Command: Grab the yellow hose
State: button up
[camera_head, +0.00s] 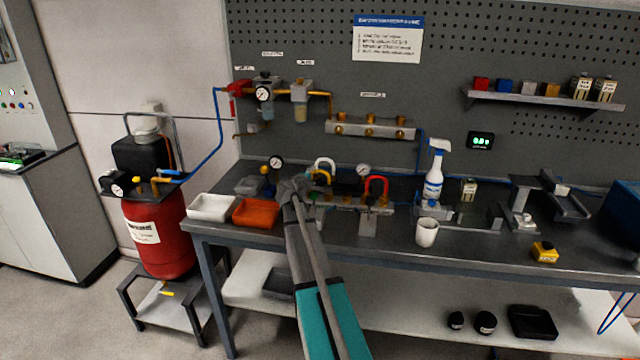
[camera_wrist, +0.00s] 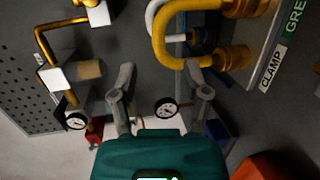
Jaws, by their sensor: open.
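The yellow hose (camera_head: 322,176) is a short bent loop at the manifold on the bench, just right of my gripper (camera_head: 298,183) in the head view. In the wrist view the yellow hose (camera_wrist: 160,42) curves across the top, its ends running right into brass fittings. My gripper (camera_wrist: 158,78) is open, with nothing between its fingers. The right fingertip appears close to the lower leg of the hose; I cannot tell whether it touches. The arm partly hides the manifold area in the head view.
A white hose (camera_head: 325,162) loops behind the yellow one, and a red hose (camera_head: 376,182) stands to the right. An orange tray (camera_head: 256,213) and a white tray (camera_head: 211,207) lie to the left. A spray bottle (camera_head: 433,180) and a cup (camera_head: 427,232) stand to the right.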

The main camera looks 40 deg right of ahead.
aim_at(318, 172)
jog(key=shift+w+d, duration=0.1)
jog(key=shift+d, duration=0.05)
jog(key=shift+b+x, duration=0.5)
jog(key=shift+x, duration=2.15)
grip_shut()
